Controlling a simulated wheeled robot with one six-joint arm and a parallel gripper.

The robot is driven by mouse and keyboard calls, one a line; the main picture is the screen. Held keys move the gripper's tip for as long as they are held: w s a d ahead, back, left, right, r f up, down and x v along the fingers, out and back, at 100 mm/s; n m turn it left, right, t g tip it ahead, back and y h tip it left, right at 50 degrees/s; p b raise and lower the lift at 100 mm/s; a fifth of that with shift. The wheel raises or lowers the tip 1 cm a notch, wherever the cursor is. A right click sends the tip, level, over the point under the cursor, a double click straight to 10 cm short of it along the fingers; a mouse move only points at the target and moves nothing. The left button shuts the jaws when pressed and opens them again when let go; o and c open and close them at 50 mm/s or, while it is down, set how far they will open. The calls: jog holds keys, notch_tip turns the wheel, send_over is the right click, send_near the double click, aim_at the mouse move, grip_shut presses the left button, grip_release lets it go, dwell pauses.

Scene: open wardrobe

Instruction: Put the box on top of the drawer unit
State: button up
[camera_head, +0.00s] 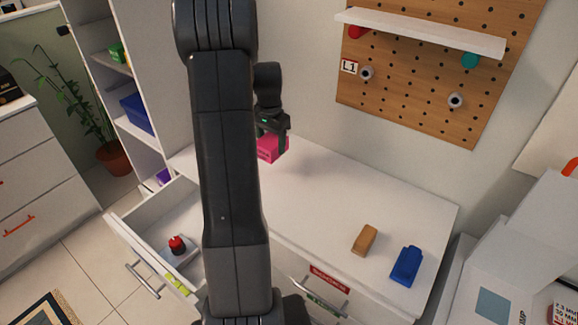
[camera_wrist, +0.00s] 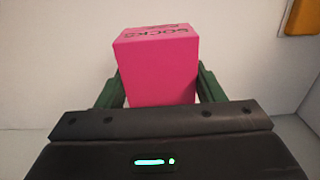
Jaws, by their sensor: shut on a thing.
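A bright pink box (camera_head: 268,149) with dark lettering reading SOCKS is held in my gripper (camera_head: 272,132), over the back left part of the drawer unit's white top (camera_head: 320,205), near the wall. In the wrist view the pink box (camera_wrist: 160,70) sits between the two green fingers, which are shut on its sides. Its lower part is hidden behind the gripper body, so I cannot tell whether it touches the top. My arm covers part of the drawer unit.
A tan block (camera_head: 365,240) and a blue object (camera_head: 406,266) lie on the right part of the top. The open drawer (camera_head: 128,222) at left holds a red-topped item (camera_head: 177,245). A pegboard (camera_head: 400,95) with a white shelf (camera_head: 420,32) hangs behind. The top's middle is clear.

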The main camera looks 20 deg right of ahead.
aim_at(271, 140)
notch_tip(271, 140, down, 9)
jog(key=shift+s+f+p, duration=0.1)
jog(key=shift+s+p, duration=0.05)
jog(key=shift+p, duration=0.25)
jog(key=shift+f, duration=0.15)
jog(key=o, duration=1)
notch_tip(271, 140, up, 12)
jog(key=shift+r+b, duration=0.25)
jog(key=shift+b, duration=0.1)
